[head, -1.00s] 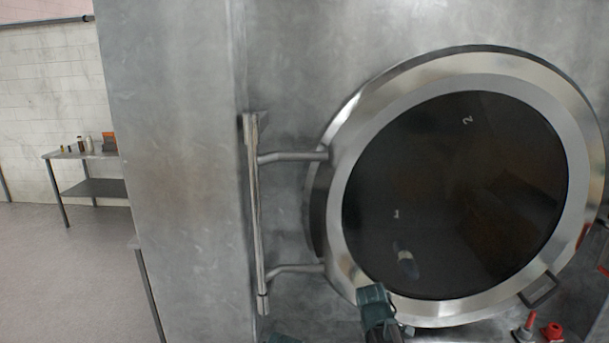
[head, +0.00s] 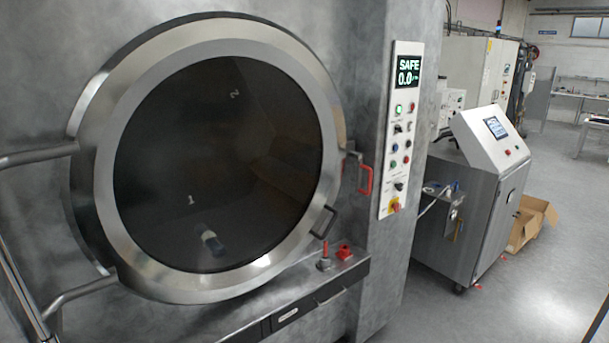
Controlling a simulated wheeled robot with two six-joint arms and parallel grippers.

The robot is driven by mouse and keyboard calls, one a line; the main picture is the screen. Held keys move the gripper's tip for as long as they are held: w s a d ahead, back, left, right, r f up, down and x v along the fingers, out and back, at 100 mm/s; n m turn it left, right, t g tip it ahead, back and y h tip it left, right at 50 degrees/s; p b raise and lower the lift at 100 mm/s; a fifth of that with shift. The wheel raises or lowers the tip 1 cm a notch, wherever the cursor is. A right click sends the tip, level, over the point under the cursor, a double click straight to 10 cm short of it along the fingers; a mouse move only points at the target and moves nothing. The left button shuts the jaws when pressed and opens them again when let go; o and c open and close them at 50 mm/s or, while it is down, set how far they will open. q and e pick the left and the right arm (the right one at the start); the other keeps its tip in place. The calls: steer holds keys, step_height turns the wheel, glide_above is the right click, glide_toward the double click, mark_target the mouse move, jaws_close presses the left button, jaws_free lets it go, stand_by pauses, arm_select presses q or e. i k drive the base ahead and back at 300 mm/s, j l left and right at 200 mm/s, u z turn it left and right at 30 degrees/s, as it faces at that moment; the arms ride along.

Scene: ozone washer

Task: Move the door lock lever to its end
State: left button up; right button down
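The round washer door (head: 90,178) fills the left half of the head view and looks closed, with dark glass in a steel ring. A red lever handle (head: 366,180) sits on a metal latch (head: 351,157) at the door's right edge, beside the control panel; it looks like the door lock lever. Its red grip points downward. A black door handle (head: 324,222) is at the lower right of the ring. Neither of my grippers is in view.
The control panel (head: 402,130) reads SAFE and 0.0. A ledge (head: 300,300) below the door carries a red-topped peg (head: 324,256) and a red knob (head: 345,252). A steel cabinet (head: 475,240) stands at right, with an open cardboard box (head: 530,222) behind.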

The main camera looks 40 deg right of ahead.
mark_target(359, 156)
steer(key=z, duration=1.75)
